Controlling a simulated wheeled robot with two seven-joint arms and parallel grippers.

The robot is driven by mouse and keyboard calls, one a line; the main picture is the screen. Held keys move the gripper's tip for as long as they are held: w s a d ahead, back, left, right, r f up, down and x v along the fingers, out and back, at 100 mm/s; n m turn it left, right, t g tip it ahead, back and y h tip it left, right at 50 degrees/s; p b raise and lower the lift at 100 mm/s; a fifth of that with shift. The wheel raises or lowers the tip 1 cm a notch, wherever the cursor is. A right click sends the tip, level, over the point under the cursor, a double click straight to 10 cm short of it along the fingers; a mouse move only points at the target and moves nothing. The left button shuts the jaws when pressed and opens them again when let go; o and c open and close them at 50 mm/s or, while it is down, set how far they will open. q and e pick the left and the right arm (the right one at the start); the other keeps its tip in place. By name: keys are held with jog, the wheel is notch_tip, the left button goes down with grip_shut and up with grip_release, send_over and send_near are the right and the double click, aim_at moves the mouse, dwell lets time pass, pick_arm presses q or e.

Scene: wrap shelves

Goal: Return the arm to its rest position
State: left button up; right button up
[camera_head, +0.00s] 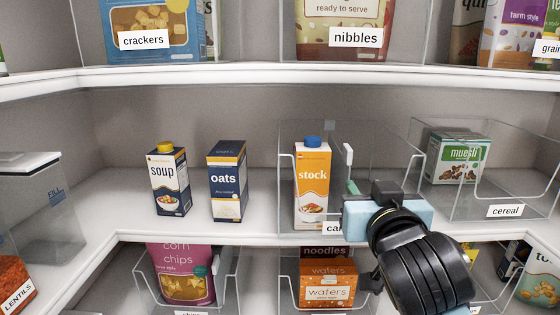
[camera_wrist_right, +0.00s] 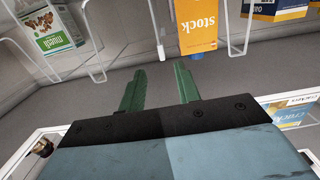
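My right gripper (camera_head: 354,190) is in front of the middle shelf, just right of the orange and white stock carton (camera_head: 312,185). In the right wrist view the gripper (camera_wrist_right: 160,70) has its two green fingers apart with nothing between them. The stock carton shows there upside down (camera_wrist_right: 197,25), just beyond the right-hand finger; I cannot tell whether they touch. The carton stands upright in a clear bin (camera_head: 287,215), whose label is partly hidden by my gripper. My left arm and gripper are not in view.
Soup (camera_head: 169,180) and oats (camera_head: 228,180) cartons stand on the middle shelf to the left. A muesli box (camera_head: 457,158) sits in the cereal bin (camera_head: 470,212) at right. The upper shelf edge (camera_head: 240,72) runs above; bins with wafers (camera_head: 327,283) and corn chips (camera_head: 185,275) are below.

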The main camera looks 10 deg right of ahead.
jog(key=s+d+f+n+g, duration=0.1)
jog(key=s+f+g, duration=0.1)
jog(key=f, duration=0.6)
jog(key=s+f+g, duration=0.2)
jog(key=f, duration=0.5)
jog(key=s+d+f+n+g+y, duration=0.2)
jog(key=s+f+g, duration=0.8)
jog(key=s+f, duration=1.2)
notch_tip(320, 180, down, 31)
jog(key=s+g+b, duration=0.1)
jog(key=s+b, duration=0.1)
jog(key=b, duration=0.3)
jog(key=s+d+f+b, duration=0.1)
jog(key=s+f+b, duration=0.1)
jog(key=s+f, duration=0.6)
jog(key=s+d+f+g+b, duration=0.1)
jog(key=s+f+b, duration=0.1)
jog(key=s+f, duration=0.6)
notch_tip(320, 180, down, 2)
jog(key=shift+d+f+n+b, duration=0.15)
jog(key=shift+d+n+b, duration=0.1)
jog(key=shift+n+b, duration=0.15)
